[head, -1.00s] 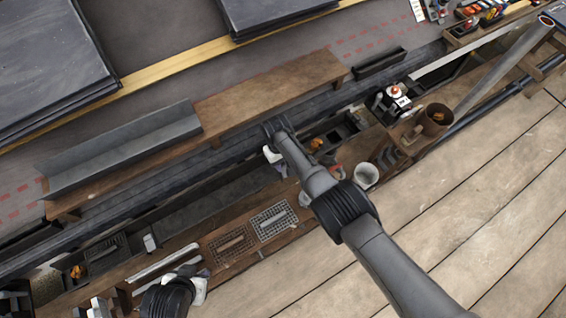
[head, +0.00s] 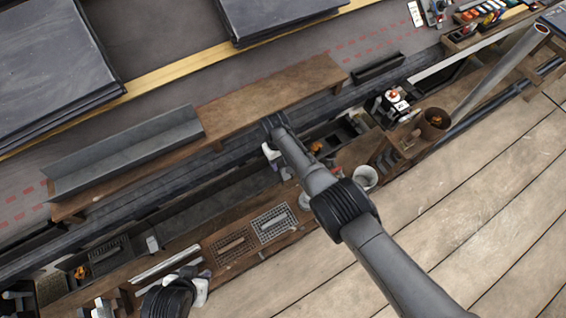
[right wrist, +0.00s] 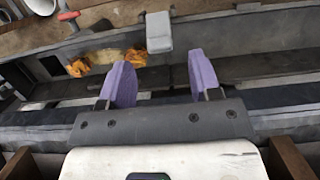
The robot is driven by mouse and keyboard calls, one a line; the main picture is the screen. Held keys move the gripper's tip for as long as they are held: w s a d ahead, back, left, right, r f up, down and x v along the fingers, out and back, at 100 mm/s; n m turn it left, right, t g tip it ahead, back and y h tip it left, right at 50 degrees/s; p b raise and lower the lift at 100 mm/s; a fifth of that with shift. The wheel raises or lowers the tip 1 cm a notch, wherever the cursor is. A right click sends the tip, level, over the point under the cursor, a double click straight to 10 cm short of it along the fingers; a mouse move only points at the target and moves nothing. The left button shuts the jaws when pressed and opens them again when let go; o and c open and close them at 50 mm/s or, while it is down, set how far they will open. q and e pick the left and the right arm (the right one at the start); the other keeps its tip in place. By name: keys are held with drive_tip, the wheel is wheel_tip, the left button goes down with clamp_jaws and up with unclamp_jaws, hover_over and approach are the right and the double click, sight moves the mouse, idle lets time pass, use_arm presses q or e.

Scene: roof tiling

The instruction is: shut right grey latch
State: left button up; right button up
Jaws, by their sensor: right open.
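I cannot clearly make out the right latch there. A small pale grey block (head: 152,243) stands on the trough's edge further left. My left gripper (head: 200,290) shows partly at the bottom; its fingers are unclear.
A wooden plank (head: 270,90) and a grey metal channel (head: 125,150) lie behind the trough. Two grates (head: 272,222) sit at the trough's front. A white cup (head: 365,177) and a brown pot (head: 433,122) are to the right. Orange cloth (right wrist: 105,57) lies beyond the fingers.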

drive_tip(key=p+v, duration=0.4)
drive_tip(key=v, duration=0.6)
drive_tip(key=shift+w, duration=0.1)
